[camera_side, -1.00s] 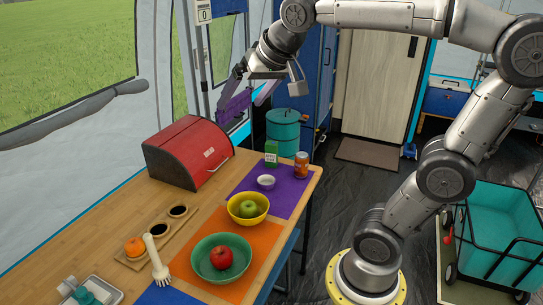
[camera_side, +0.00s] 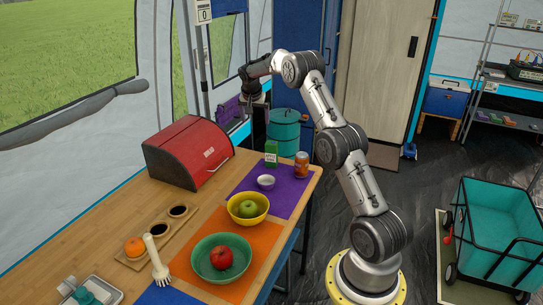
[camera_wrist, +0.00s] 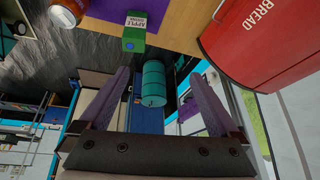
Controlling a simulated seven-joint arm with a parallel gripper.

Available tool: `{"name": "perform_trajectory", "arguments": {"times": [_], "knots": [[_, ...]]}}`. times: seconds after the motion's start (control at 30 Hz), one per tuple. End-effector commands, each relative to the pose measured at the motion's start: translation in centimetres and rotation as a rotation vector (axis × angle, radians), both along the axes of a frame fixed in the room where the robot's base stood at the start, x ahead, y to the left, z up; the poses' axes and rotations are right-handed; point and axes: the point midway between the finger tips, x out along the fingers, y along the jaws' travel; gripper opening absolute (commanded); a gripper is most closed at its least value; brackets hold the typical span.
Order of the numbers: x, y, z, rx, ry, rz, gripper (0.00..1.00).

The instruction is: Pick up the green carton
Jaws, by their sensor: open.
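The green carton (camera_side: 271,154) stands on the far end of the wooden table, at the edge of the purple mat, behind a small white bowl.
An orange jar (camera_side: 301,165) stands close right of the carton. The white bowl (camera_side: 266,182) is in front of it. A red bread box (camera_side: 188,152) is to the left. A teal barrel (camera_side: 283,132) stands on the floor behind the table.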

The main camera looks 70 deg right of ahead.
Motion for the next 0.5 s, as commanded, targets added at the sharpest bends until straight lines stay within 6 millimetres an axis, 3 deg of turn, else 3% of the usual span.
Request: {"name": "perform_trajectory", "arguments": {"times": [0.03, 0.1, 0.27, 0.5], "knots": [[-0.9, -1.1, -2.2, 0.018, 0.024, -0.022, 0.97], [-2.1, -2.0, -4.6, 0.04, 0.051, -0.044, 0.97], [-3.7, -3.3, -6.7, 0.059, 0.072, -0.074, 0.97], [-3.5, -4.8, -10.4, 0.061, 0.074, -0.073, 0.97]]}}
